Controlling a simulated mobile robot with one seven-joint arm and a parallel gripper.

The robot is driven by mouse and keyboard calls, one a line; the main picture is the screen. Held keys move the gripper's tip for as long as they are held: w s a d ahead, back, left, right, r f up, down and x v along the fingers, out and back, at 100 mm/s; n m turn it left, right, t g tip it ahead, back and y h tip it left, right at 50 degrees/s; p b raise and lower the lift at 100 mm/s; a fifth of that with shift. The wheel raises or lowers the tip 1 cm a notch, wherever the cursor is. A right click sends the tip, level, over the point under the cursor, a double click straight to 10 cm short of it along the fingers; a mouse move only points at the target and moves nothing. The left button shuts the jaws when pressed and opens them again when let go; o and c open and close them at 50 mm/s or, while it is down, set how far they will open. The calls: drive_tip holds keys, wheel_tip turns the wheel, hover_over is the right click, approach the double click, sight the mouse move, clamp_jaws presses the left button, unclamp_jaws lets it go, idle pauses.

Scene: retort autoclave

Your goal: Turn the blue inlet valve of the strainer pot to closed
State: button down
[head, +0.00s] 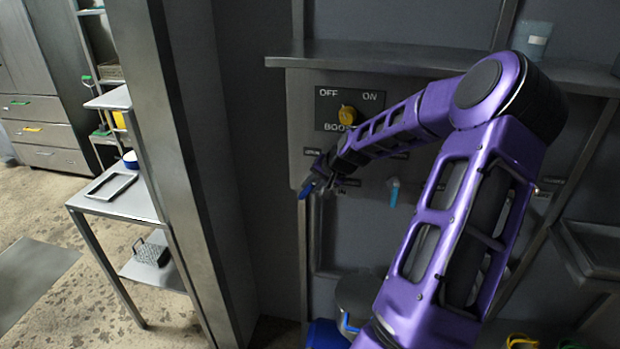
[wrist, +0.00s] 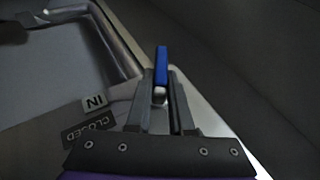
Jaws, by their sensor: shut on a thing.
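My gripper (head: 318,182) is at the left side of the grey wall panel in the head view. Its fingers are shut on a blue valve handle (head: 305,188). In the wrist view the blue handle (wrist: 161,65) sticks out between the fingertips of my gripper (wrist: 160,92), with a pale metal part below it. An IN label (wrist: 95,101) and a CLOSED label (wrist: 88,131) lie left of the fingers there. The valve body is mostly hidden by my gripper. I cannot tell the exact position of the valve.
A light blue lever (head: 394,191) hangs to the right on the panel. A metal pot (head: 355,290) stands below. A grey post (head: 195,190) and a side table (head: 135,203) are at left.

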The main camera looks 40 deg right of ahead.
drive_tip(key=shift+s+d+f+m+t+y+b, duration=0.1)
drive_tip(key=shift+f+m+t+y+b, duration=0.1)
drive_tip(key=shift+t+y+b, duration=0.3)
drive_tip(key=shift+s+d+f+m+t+y+b, duration=0.1)
drive_tip(key=shift+f+m+t+y, duration=0.15)
drive_tip(key=shift+t, duration=0.45)
drive_tip(key=t+y+b, duration=0.1)
drive_tip(key=t+b, duration=0.1)
drive_tip(key=b, duration=0.1)
drive_tip(key=m+t+y+b, duration=0.1)
drive_tip(key=t+b, duration=0.1)
drive_tip(key=b, duration=0.1)
drive_tip(key=f+m+t+y+b, duration=0.1)
drive_tip(key=t+b, duration=0.1)
drive_tip(key=b, duration=0.1)
drive_tip(key=shift+s+t+y+b, duration=0.15)
drive_tip(key=shift+t+y+b, duration=0.2)
drive_tip(key=shift+t, duration=0.05)
drive_tip(key=shift+r, duration=0.1)
drive_tip(key=c, duration=0.8)
unclamp_jaws()
